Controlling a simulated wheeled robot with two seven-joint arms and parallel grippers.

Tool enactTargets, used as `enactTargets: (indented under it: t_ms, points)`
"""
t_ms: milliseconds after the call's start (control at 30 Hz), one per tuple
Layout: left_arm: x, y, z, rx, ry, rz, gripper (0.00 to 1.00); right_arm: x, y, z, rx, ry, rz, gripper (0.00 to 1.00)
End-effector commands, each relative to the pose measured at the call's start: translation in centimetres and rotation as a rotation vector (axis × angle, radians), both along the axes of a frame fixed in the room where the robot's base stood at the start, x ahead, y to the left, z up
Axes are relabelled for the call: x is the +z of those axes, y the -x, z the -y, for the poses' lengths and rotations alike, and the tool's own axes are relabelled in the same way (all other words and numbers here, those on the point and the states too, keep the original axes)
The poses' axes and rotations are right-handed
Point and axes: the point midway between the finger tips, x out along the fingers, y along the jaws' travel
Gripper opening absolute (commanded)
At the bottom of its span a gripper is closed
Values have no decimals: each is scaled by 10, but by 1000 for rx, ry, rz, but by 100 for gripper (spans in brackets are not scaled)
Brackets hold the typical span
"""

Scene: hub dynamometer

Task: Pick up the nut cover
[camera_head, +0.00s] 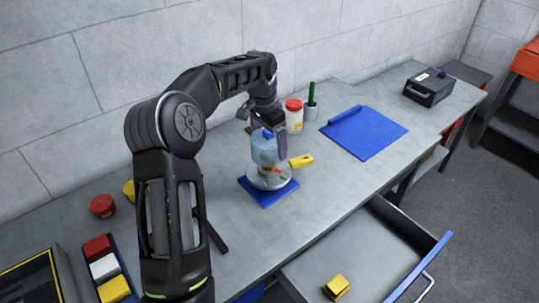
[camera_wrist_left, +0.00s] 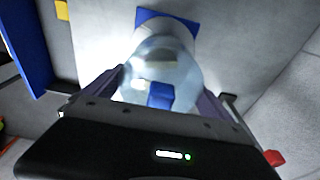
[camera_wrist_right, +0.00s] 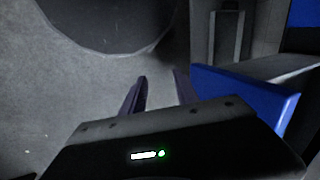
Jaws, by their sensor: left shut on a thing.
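A translucent pale-blue cover with a blue knob, which I take as the nut cover (camera_head: 264,150), is directly above a round silver hub unit (camera_head: 268,181) on a blue mat (camera_head: 266,196). I cannot tell whether it touches the unit. My left gripper (camera_head: 266,126) comes down from above and is shut on the cover's blue knob. In the left wrist view the nut cover (camera_wrist_left: 166,72) lies between the fingers, with the blue knob (camera_wrist_left: 160,95) nearest. My right gripper (camera_wrist_right: 160,85) shows only in its own wrist view, fingers apart and empty.
A yellow handle (camera_head: 300,161) sticks out beside the hub unit. A red-lidded jar (camera_head: 293,115) and a cup with a green tool (camera_head: 311,103) stand behind. A blue folder-like sheet (camera_head: 365,133) lies right. An open drawer (camera_head: 365,250) holds a yellow block (camera_head: 336,287).

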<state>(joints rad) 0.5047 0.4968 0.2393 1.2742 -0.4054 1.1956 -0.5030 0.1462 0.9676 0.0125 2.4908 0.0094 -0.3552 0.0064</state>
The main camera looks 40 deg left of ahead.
Motion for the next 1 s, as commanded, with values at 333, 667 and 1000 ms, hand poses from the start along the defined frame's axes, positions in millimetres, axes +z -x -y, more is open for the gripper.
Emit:
enactTargets:
  t_ms: [333,667,1000]
  points:
    - [34,0,1,-1,1,0,53,-4,-1,0,0,-2,3,36]
    - [34,0,0,0,1,0,53,-4,-1,0,1,-2,2,36]
    - [31,-1,9,8,1,-2,53,-4,-1,0,0,-2,3,36]
